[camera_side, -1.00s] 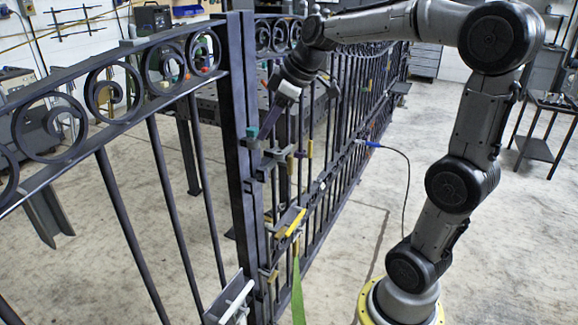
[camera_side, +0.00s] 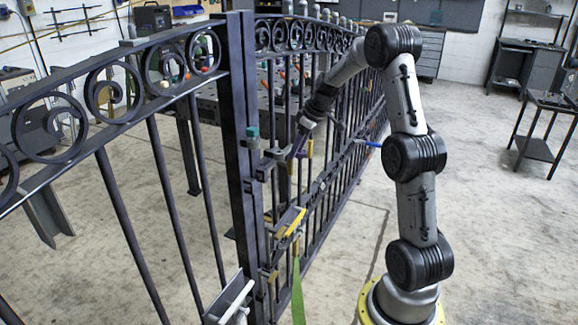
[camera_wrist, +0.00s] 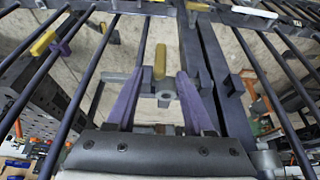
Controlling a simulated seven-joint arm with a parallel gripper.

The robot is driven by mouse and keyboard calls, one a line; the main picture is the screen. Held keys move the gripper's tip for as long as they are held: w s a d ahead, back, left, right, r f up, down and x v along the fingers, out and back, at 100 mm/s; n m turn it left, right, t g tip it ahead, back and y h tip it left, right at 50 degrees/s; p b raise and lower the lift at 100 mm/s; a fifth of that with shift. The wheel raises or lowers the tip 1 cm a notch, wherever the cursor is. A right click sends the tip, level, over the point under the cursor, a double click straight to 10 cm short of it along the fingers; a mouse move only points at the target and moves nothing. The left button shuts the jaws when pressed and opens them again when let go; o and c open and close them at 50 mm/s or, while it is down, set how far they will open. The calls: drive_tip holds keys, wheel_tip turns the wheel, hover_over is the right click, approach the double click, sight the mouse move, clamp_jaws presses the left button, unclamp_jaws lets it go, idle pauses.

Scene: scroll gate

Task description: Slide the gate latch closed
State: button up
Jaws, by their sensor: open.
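The dark iron gate (camera_side: 238,120) has a tall post and a grey latch (camera_side: 268,160) mounted at mid height. In the wrist view, a grey latch piece (camera_wrist: 165,88) with an upright yellow handle (camera_wrist: 160,62) lies beside the dark posts. My gripper (camera_side: 293,153) is beside the latch, pointing down and left towards it. In the wrist view my gripper (camera_wrist: 160,82) is open, its two purple fingers on either side of the grey piece and yellow handle. I cannot tell whether the fingers touch it. The bolt's far end is unclear.
Vertical bars stand close on both sides of my gripper. A yellow clamp (camera_side: 290,222) and a green strap (camera_side: 298,292) hang lower on the gate. A blue-handled tool (camera_side: 367,143) sticks out on the right.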

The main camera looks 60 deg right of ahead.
sight(288, 168)
drive_tip(key=x, duration=0.7)
drive_tip(key=shift+f, duration=0.25)
clamp_jaws()
idle(1.1)
